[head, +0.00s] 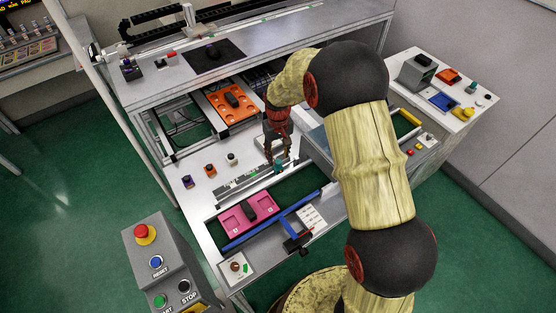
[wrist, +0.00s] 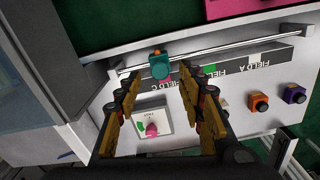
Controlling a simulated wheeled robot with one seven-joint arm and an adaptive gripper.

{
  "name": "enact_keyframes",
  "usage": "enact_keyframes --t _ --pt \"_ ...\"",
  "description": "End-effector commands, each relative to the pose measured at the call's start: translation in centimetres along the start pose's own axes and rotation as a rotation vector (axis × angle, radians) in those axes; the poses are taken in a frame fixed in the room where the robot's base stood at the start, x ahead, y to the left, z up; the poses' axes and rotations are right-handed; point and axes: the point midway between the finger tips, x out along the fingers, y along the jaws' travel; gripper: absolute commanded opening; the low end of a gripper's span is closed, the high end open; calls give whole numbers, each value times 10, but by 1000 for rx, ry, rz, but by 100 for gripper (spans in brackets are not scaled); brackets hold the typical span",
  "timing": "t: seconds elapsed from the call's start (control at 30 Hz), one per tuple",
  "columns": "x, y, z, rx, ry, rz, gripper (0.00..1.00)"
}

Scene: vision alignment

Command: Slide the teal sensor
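The teal sensor (wrist: 160,66) sits on a thin metal rail (wrist: 221,43) in the wrist view, with a small orange part on top. It is near the left end of the rail in that view. In the head view the teal sensor (head: 278,167) shows small, just below my gripper (head: 277,152). In the wrist view my gripper (wrist: 158,84) is open, its two fingers apart with nothing between them. The sensor appears just beyond the fingertips, roughly centred between them. I cannot tell whether a finger touches it.
A grey strip (wrist: 240,65) with field labels runs along the rail. A panel with a pink knob (wrist: 152,130) lies below the sensor. Orange (wrist: 259,102) and purple (wrist: 294,94) buttons stand to the right. A pink tray (head: 248,213) and blue bar (head: 270,221) lie in front.

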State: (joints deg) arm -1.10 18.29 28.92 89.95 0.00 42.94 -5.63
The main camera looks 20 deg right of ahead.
Motion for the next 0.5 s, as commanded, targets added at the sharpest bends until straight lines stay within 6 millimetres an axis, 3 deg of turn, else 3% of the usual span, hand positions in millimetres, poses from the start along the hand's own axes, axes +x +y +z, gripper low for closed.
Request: enact_keyframes --t 0.2,0.5 --pt "28 0 0 0 0 0 39" --pt "35 0 0 0 2 0 39"
